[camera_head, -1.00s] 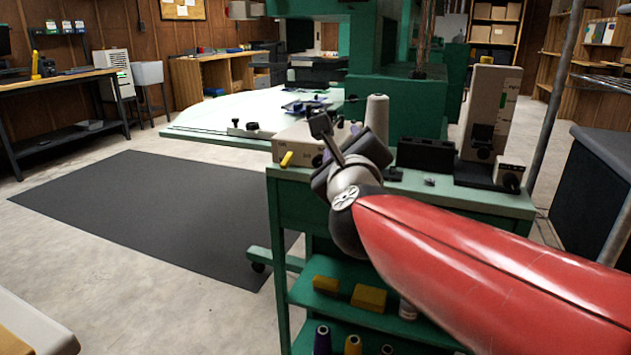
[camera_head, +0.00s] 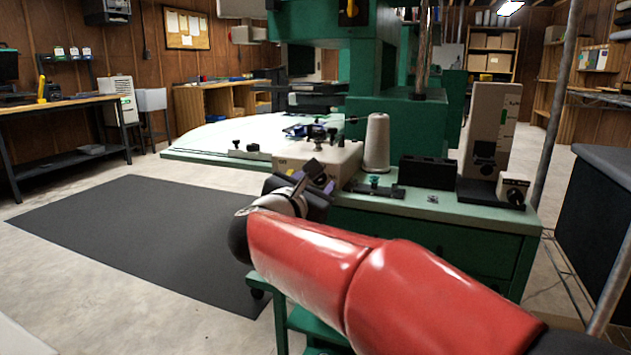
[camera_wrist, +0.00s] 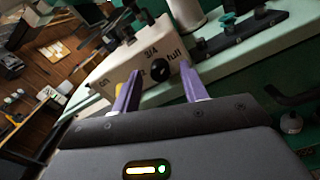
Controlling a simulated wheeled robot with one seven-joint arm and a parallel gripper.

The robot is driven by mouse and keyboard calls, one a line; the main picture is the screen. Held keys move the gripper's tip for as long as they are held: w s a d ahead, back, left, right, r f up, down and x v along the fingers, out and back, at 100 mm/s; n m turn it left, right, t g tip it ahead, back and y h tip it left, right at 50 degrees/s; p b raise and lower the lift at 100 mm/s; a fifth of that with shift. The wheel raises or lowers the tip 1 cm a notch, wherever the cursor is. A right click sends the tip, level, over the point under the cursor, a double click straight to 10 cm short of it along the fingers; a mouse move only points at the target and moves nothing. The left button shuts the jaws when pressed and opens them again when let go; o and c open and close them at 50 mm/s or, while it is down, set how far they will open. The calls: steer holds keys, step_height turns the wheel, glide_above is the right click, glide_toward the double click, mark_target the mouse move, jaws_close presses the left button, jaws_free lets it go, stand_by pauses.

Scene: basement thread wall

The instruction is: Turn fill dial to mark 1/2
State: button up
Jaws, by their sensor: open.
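The fill dial (camera_wrist: 159,69) is a small round black knob on the front of a cream box (camera_wrist: 112,74). Around it the wrist view shows printed marks "3/4" and "full", and one mark partly hidden by the left finger. Where the dial points is too small to tell. The cream box also shows in the head view (camera_head: 340,157), but my gripper covers most of its front. My gripper (camera_wrist: 159,71) has two purple fingers, open, with the dial appearing between their tips. Contact cannot be told. In the head view my gripper (camera_head: 318,180) is in front of the box.
The box stands on a green bench (camera_head: 460,210). A dark mat (camera_head: 130,235) covers open floor to the left.

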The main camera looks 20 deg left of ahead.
steer(key=shift+w, duration=0.35)
jaws_close()
